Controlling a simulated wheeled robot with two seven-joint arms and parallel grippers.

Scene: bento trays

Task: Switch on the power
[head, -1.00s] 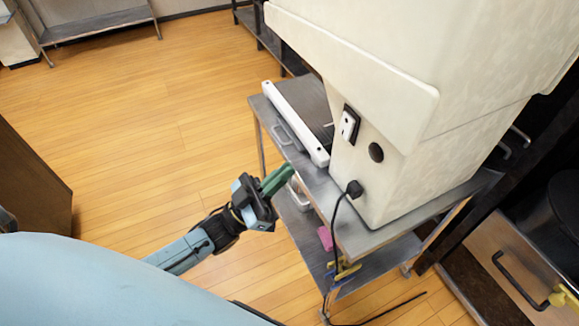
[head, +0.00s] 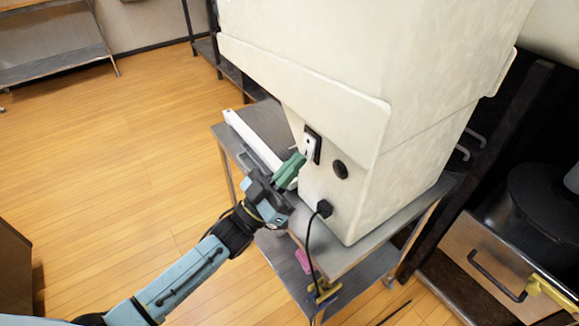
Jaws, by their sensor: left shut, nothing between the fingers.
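A large cream machine (head: 370,205) stands on a metal cart. On its side is a white power switch (head: 311,146) in a black frame, with a round black knob or port (head: 340,169) to its right. A black plug with a cord (head: 323,208) sits lower on the same side. My left gripper (head: 291,169) has green fingers that are shut and empty. Its tips are just below and left of the switch, very near it; I cannot tell whether they touch. The fingers hide part of the white bar behind them. My right gripper is not in view.
The metal cart (head: 350,255) has a lower shelf with pink and yellow items. A white bar (head: 256,140) lies along its left edge. A wooden drawer unit (head: 500,265) stands at right. The wooden floor at left is clear.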

